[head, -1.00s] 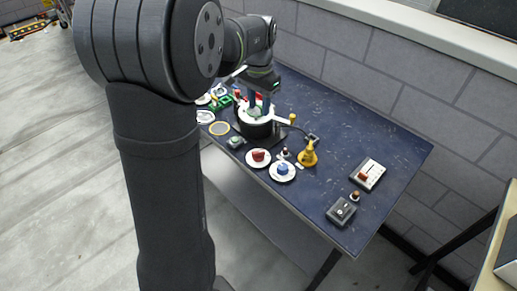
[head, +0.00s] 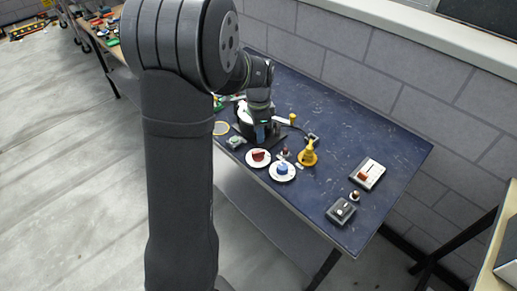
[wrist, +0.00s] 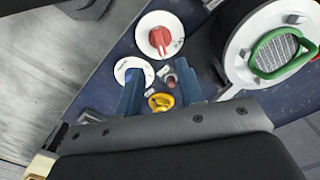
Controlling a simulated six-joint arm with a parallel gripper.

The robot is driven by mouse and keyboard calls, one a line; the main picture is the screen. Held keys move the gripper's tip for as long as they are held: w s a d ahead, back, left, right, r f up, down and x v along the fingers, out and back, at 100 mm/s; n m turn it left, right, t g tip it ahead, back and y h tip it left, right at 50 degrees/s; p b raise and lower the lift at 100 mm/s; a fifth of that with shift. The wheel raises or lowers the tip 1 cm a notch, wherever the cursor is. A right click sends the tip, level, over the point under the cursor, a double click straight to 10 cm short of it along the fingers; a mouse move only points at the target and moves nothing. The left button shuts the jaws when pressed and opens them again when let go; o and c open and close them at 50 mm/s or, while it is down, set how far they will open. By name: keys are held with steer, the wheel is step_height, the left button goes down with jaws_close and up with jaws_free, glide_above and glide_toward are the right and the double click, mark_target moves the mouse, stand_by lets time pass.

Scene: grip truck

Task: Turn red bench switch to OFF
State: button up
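The red switch (head: 258,157) is a red knob on a round white plate, on the blue bench near its front edge. In the wrist view the red knob (wrist: 159,38) shows near the top, with small dark marks on its plate; I cannot read them. My gripper (head: 262,132) is above the bench, just behind the red switch in the head view. In the wrist view its two blue fingers (wrist: 161,88) are apart, with nothing held between them. The red knob lies beyond the fingertips and is not touched.
A blue knob on a white plate (head: 282,171) sits beside the red one. A yellow part (head: 308,155) stands behind it. A box with a red rocker (head: 367,174) and a grey switch box (head: 341,211) are farther right.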

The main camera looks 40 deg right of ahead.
mark_target(259, 151)
step_height(259, 151, down, 9)
steer(key=shift+r, duration=0.1)
stand_by(0.3)
jaws_close()
